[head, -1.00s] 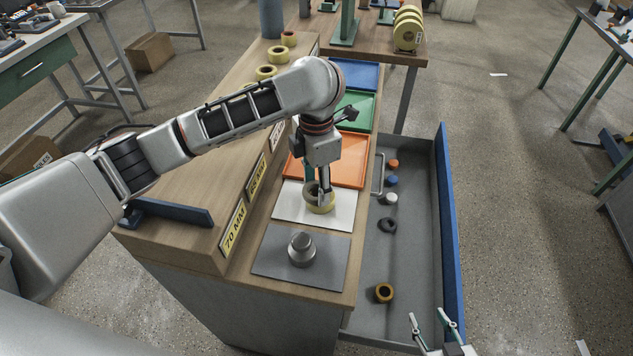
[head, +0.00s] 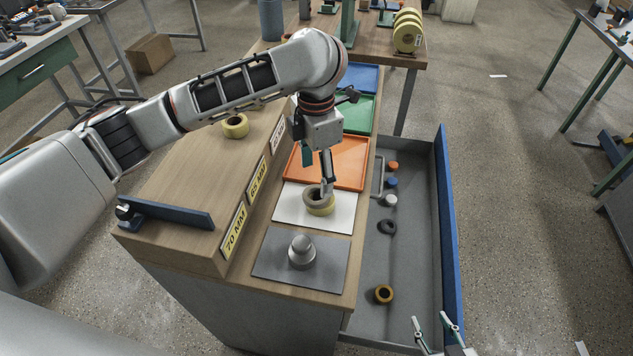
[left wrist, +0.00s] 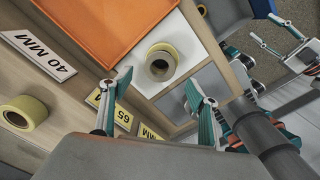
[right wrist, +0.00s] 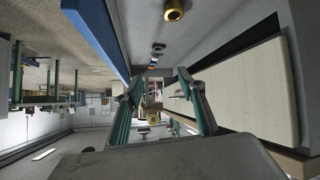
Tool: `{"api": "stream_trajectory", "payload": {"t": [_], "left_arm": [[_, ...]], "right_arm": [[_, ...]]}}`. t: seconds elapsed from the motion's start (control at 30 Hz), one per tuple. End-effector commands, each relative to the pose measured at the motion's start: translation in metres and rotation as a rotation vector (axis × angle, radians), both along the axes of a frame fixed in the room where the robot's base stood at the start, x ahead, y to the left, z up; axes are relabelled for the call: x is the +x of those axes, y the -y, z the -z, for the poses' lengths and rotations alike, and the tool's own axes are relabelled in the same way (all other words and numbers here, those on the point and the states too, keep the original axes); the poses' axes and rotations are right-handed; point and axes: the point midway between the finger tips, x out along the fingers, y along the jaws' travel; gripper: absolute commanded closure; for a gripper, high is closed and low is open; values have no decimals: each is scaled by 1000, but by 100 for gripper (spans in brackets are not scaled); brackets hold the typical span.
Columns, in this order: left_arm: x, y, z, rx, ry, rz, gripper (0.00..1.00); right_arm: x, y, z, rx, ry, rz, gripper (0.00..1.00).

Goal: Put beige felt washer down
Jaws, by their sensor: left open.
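The beige felt washer, a brownish ring (head: 315,193), appears to lie on top of a pale yellow tape roll (head: 322,211) on the white mat (head: 343,206). In the left wrist view the washer (left wrist: 160,68) shows inside the roll's yellow rim (left wrist: 161,47). My left gripper (head: 328,187) is close by the washer in the head view and partly covers it. Its fingers (left wrist: 158,86) stand apart in the left wrist view, with nothing gripped between them. My right gripper (head: 436,322) is open and empty near the drawer's front end; it also shows in the right wrist view (right wrist: 158,82).
A grey mat with a metal stepped cylinder (head: 302,251) lies in front. An orange tray (head: 345,160) lies behind. The raised labelled shelf (head: 185,190) borders the left.

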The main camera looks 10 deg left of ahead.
Motion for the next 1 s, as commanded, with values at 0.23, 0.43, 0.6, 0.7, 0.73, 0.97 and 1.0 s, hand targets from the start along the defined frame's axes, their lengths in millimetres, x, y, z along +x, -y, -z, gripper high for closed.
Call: {"api": "stream_trajectory", "payload": {"t": [0.23,0.43,0.6,0.7,0.73,0.97,1.0], "left_arm": [[1,-1,-50,2,3,0,40],[0,0,-69,2,0,0,40],[0,0,-73,2,-1,-1,40],[-1,0,-73,1,-2,-1,40],[-1,0,-73,1,-2,-1,40],[-1,0,-73,1,-2,-1,40],[-1,0,-73,1,-2,-1,40]], "right_arm": [[-3,8,3,-11,-16,13,60],[-7,8,8,-11,-30,15,60],[-8,8,8,-11,-31,17,60],[-7,8,8,-10,-30,17,60],[-7,8,7,-9,-30,18,60],[-6,8,6,-9,-27,18,60],[-6,8,5,-9,-26,18,60]]}}
